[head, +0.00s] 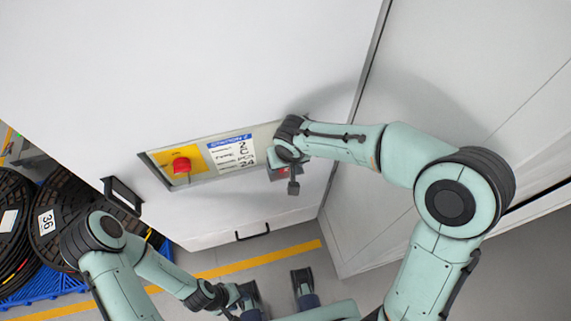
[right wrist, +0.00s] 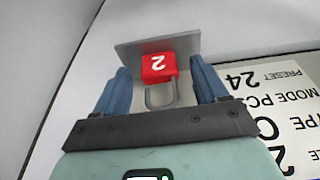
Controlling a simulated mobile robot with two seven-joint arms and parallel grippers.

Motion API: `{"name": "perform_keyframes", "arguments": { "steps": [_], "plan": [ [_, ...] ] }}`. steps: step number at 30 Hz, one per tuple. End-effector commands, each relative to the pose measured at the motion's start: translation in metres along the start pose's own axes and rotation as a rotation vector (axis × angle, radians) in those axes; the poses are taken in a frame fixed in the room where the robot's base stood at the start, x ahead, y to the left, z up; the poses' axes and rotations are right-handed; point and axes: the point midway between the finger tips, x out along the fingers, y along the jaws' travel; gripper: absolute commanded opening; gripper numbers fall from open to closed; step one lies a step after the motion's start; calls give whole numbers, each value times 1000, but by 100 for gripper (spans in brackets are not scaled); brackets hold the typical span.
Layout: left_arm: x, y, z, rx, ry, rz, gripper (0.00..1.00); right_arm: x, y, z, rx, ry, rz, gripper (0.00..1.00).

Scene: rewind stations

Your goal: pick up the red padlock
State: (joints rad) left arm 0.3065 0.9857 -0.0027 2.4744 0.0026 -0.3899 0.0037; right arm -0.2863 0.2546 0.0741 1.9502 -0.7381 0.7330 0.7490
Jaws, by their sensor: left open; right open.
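The red padlock (right wrist: 158,66) has a white 2 on its body and a bare metal shackle that points toward my right gripper. It is in front of a grey metal plate (right wrist: 186,45). My right gripper (right wrist: 160,72) is open, with one blue finger on each side of the padlock and a small gap on both sides. In the head view a little of the red padlock (head: 283,171) shows beside the right gripper (head: 289,178), which hides the rest. My left gripper (head: 277,284) is open and empty, low in the head view, well away from the padlock.
A large white cabinet (head: 180,80) holds a recessed panel with a red knob (head: 182,165) on yellow and a label (head: 232,152). Black handles (head: 122,195) stick out. Cable reels (head: 50,222) stand on a blue pallet at left. A yellow line (head: 262,260) crosses the floor.

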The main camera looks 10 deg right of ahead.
Motion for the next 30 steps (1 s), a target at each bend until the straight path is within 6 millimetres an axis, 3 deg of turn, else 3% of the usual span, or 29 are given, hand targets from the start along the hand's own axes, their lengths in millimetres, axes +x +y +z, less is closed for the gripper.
{"name": "perform_keyframes", "arguments": {
  "steps": [3, 4, 9, 20, 30],
  "plan": [
    [0, 0, 0, 0, 0, 0, 43, 0, 0, 0, 0, 0, 0, 72],
    [0, 0, 0, 0, 0, 0, 43, 0, 0, 0, 0, 0, 0, 66],
    [0, 0, 0, 0, 0, 0, 43, -1, 0, 0, 0, 0, 0, 10],
    [0, 0, 0, 0, 0, 0, 43, -4, 0, 0, -1, 2, -1, 10],
    [-4, 1, 1, 0, -4, -1, 43, -43, 0, -9, 1, 6, -2, 10]
  ]
}}
